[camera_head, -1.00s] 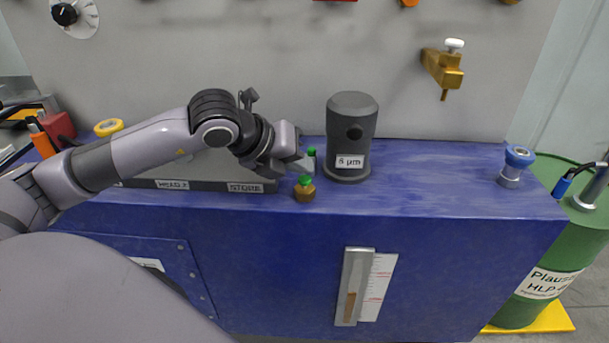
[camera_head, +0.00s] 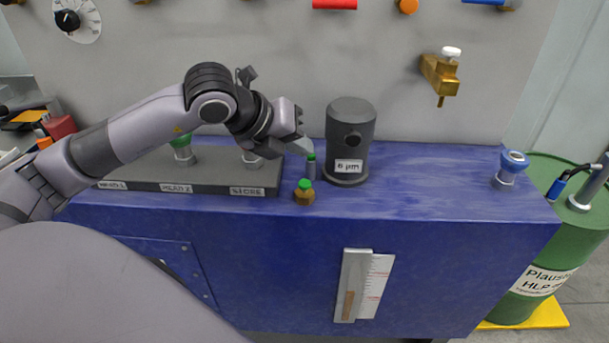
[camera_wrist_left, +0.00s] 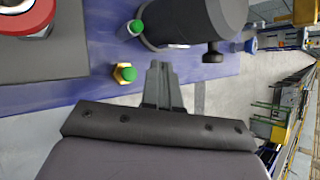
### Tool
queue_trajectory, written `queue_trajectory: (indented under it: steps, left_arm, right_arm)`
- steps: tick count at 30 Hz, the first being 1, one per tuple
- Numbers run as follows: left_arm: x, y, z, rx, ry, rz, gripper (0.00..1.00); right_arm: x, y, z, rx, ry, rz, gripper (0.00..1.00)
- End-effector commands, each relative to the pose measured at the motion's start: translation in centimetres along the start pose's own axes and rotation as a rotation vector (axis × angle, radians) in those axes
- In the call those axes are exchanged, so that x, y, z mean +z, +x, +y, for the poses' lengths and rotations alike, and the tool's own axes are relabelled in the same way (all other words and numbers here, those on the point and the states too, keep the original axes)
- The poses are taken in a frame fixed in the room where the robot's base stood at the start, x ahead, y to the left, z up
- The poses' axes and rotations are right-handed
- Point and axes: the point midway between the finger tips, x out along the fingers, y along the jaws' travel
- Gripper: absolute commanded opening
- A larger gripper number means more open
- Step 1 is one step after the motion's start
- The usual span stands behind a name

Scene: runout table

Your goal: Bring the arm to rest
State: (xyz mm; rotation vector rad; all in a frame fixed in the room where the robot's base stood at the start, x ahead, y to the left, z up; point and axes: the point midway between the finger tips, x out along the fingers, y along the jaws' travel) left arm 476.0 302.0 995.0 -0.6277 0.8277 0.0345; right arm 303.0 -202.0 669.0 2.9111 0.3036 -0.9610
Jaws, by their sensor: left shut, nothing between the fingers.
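My left gripper (camera_head: 304,147) is shut and empty, held above the blue bench top (camera_head: 430,185), left of the dark grey cylinder labelled 6 µm (camera_head: 350,130). In the left wrist view its closed fingers (camera_wrist_left: 160,72) point toward the cylinder (camera_wrist_left: 185,20). A brass hex fitting with a green cap (camera_head: 304,193) stands at the bench's front edge, below the gripper. A grey fitting with a green top (camera_head: 311,168) stands just under the fingertips; I cannot tell whether they touch. My right gripper is not in view.
A dark rack with label plates (camera_head: 210,187) lies under my left arm. A blue-topped fitting (camera_head: 512,170) stands at the bench's right end. A green drum (camera_head: 545,255) stands beside it. A brass valve (camera_head: 440,72) juts from the back panel. Bench space right of the cylinder is clear.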

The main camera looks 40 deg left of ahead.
Motion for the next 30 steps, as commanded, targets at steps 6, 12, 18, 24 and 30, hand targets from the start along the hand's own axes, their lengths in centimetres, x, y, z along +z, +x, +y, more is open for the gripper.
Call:
queue_trajectory:
  steps: [6, 12, 18, 24, 30]
  left_arm:
    - [0.2, -0.3, -0.2, 0.000, 0.000, 0.001, 0.00]
    - [0.2, -0.3, -0.2, 0.000, 0.000, 0.001, 0.00]
    - [0.2, -0.3, -0.2, 0.000, 0.000, 0.001, 0.00]
    - [-5.3, 1.6, -3.2, -0.192, -0.039, 0.210, 0.00]
    - [-12.4, 1.6, -8.9, -0.590, -0.256, 0.485, 0.00]
  right_arm:
    - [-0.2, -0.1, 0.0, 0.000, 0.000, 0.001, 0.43]
    - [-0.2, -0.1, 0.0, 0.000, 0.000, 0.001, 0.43]
    - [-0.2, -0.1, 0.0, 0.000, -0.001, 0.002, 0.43]
    - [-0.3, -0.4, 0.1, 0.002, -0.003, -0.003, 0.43]
    - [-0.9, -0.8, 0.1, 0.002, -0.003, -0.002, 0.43]
